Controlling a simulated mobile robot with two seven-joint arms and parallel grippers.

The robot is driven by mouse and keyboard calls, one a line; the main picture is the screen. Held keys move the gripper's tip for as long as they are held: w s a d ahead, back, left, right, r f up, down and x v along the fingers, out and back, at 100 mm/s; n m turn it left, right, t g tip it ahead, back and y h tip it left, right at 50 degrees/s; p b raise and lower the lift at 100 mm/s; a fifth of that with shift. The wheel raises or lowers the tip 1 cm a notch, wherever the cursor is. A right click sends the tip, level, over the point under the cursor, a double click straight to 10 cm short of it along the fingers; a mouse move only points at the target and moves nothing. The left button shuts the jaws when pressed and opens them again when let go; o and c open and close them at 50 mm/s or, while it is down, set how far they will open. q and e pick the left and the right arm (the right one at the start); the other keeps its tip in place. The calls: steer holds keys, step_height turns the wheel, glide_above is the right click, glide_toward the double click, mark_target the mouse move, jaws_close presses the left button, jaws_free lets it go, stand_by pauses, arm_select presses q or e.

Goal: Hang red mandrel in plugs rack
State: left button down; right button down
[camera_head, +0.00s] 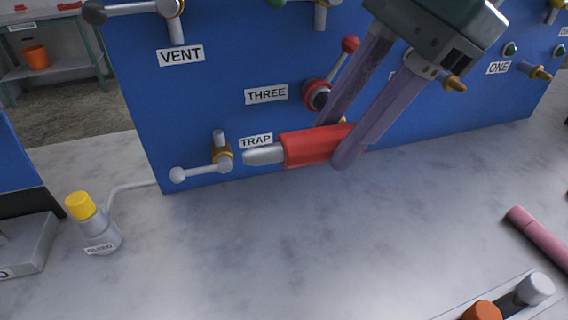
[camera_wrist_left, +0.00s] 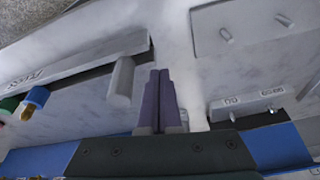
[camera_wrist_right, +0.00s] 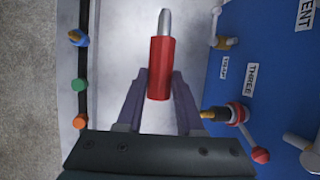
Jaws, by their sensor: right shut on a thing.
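The red mandrel (camera_head: 304,147) has a silver tip (camera_head: 264,154) that points left in the head view. My right gripper (camera_head: 337,143) is shut around its red body and holds it in front of the blue panel, near the TRAP label. The right wrist view shows the red mandrel (camera_wrist_right: 160,68) between the fingers, silver tip away from the palm. The plugs rack (camera_wrist_left: 88,63) shows its PLUGS label in the left wrist view, with a grey plug (camera_wrist_left: 121,82) at one end. My left gripper (camera_wrist_left: 159,98) is shut and empty beside that plug.
The blue panel (camera_head: 215,115) carries valves and levers close to my right gripper. A yellow-capped bottle (camera_head: 93,222) stands at the left, and a pink tube (camera_head: 540,238) lies at the right. A grey plug (camera_head: 536,288) and an orange plug (camera_head: 482,311) show at bottom right. The middle table is clear.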

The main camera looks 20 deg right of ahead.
glide_above(307, 266)
steer(key=d, duration=0.1)
steer(key=f, duration=1)
steer(key=f+b, duration=0.1)
steer(key=f, duration=0.4)
steer(key=shift+s+d+f, duration=0.2)
steer(key=shift+s+f, duration=0.15)
steer(key=shift+f, duration=0.05)
arm_select(q)
steer(key=shift+a+f+b, duration=0.1)
steer(key=shift+f+b, duration=0.25)
steer(key=shift+f, duration=0.5)
arm_select(e)
steer(key=shift+f, duration=2.2)
arm_select(q)
steer(key=shift+f, duration=0.2)
arm_select(e)
steer(key=shift+f, duration=0.15)
steer(key=c, duration=0.5)
jaws_free()
steer(key=shift+c, duration=0.2)
arm_select(q)
steer(key=shift+r, duration=0.15)
